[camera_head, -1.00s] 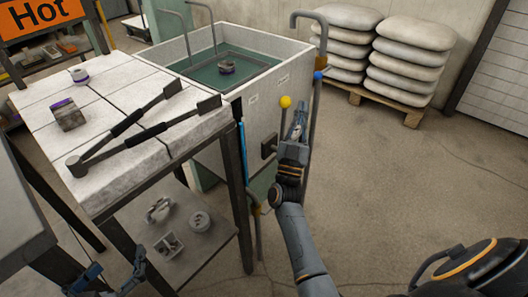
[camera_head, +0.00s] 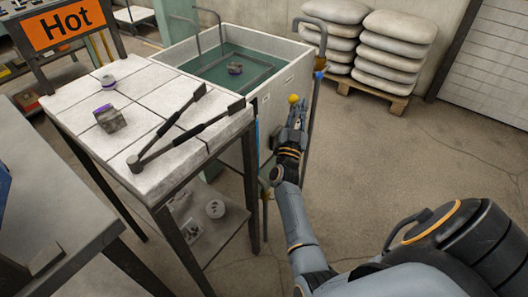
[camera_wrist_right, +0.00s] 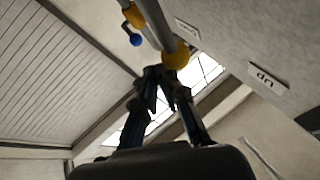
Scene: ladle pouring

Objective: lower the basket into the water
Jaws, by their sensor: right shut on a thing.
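The white tank (camera_head: 283,82) holds green water (camera_head: 212,74). The basket (camera_head: 250,83) shows as a dark rectangular frame in the tank, with a small dark round piece (camera_head: 235,68) in it. I cannot tell how deep the basket sits. My right gripper (camera_head: 293,107) is at the tank's right side, shut on the lever just below its yellow ball knob (camera_head: 293,98). The knob also shows in the right wrist view (camera_wrist_right: 176,55), right by the fingertips (camera_wrist_right: 163,74). The lever's shaft is mostly hidden by the fingers. My left gripper is out of view.
Sacks (camera_head: 396,55) lie on a pallet. The right floor is clear.

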